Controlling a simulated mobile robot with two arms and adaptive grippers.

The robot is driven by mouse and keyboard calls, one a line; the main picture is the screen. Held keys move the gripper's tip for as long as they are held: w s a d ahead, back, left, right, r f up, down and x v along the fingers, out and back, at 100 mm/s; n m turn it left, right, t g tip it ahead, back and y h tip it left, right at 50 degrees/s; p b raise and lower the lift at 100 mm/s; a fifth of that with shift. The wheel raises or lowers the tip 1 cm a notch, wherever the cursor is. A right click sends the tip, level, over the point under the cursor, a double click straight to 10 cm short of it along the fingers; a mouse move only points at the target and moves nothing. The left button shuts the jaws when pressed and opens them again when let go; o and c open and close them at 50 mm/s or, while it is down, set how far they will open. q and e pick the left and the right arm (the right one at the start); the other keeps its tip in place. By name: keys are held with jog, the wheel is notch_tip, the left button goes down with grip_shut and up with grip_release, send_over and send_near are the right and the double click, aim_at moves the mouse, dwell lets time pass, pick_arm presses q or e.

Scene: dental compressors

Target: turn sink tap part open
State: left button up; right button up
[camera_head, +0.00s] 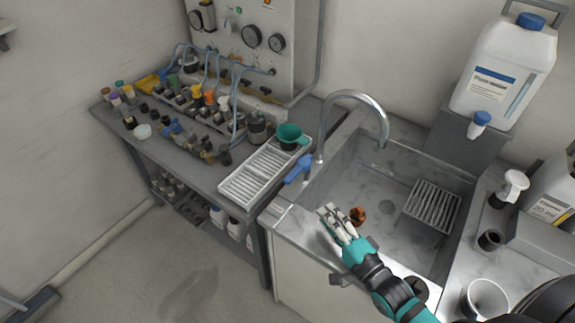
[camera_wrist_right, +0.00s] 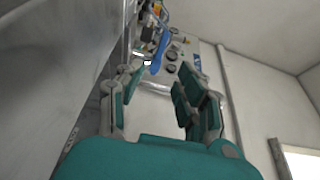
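The sink tap has a tall curved grey spout (camera_head: 357,100) and a blue lever (camera_head: 298,169) at its left base. The lever also shows in the right wrist view (camera_wrist_right: 159,54), beyond the fingers and between their tips. My right gripper (camera_head: 329,211) is over the sink's front left rim, below and to the right of the lever in the head view, and apart from it. In the right wrist view its fingers (camera_wrist_right: 160,78) are spread with nothing between them. My left gripper is in neither view. No water shows at the spout.
The grey sink basin (camera_head: 390,170) holds a slatted rack (camera_head: 432,205) and a small brown object (camera_head: 357,216). A white drain tray (camera_head: 262,172) and a green funnel (camera_head: 292,136) stand close left of the tap. A large white canister (camera_head: 503,70) stands back right.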

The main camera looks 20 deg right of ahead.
jog(key=shift+w+a+r+p, duration=0.4)
jog(key=shift+w+r, duration=0.1)
jog(key=shift+w, duration=0.15)
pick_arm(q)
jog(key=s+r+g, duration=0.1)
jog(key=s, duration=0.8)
pick_arm(e)
send_near(294, 179)
jog(key=shift+w+a+r+p, duration=0.1)
jog(key=shift+w+r+p, duration=0.15)
jog(key=shift+w, duration=0.2)
jog(key=p+x, duration=0.1)
jog(key=x, duration=0.6)
jog(key=shift+f, duration=0.15)
jog(key=shift+x, duration=1.1)
jog(key=shift+w+a+f, duration=0.1)
jog(key=shift+w, duration=0.3)
jog(key=c, duration=0.7)
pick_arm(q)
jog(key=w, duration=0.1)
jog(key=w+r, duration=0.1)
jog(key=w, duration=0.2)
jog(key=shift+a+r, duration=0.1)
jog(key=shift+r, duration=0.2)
pick_arm(e)
grip_shut()
jog(key=shift+f, duration=0.1)
